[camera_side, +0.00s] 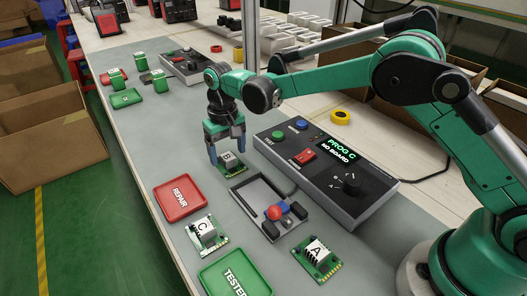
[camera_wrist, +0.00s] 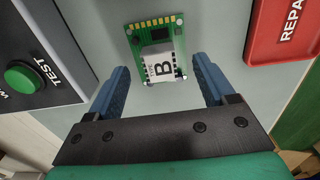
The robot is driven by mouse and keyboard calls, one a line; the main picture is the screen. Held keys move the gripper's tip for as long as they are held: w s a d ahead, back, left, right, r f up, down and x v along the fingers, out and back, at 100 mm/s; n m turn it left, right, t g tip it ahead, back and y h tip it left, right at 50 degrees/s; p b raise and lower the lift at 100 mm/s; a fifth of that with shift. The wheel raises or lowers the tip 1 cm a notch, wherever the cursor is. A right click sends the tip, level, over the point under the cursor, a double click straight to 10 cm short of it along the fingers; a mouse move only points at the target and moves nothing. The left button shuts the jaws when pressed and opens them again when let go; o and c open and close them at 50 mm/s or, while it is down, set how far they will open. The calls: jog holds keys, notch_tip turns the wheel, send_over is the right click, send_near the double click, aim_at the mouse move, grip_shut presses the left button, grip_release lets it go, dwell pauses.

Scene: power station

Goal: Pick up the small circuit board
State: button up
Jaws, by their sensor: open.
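The small green circuit board (camera_side: 232,170), with a white block marked B, lies on the grey mat. In the wrist view the board (camera_wrist: 152,40) shows gold contacts along its far edge. My gripper (camera_side: 226,148) is open and points down at board B. In the wrist view its two blue fingers (camera_wrist: 160,68) stand apart to the left and right of the board's lettered end, with nothing held. I cannot tell how far above the mat the fingertips are. Board C (camera_side: 208,233) and a bigger board A (camera_side: 318,257) lie nearer the camera.
The test fixture (camera_side: 252,196) stands close to board B. The control box (camera_side: 357,207), reading "PROG C NO BOARD", is to its right. A red REPAIR tray (camera_side: 172,213) and green TESTED tray (camera_side: 213,280) lie left and in front.

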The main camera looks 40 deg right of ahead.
aim_at(228, 157)
jog(key=shift+f, duration=0.8)
grip_shut()
notch_tip(228, 157, up, 20)
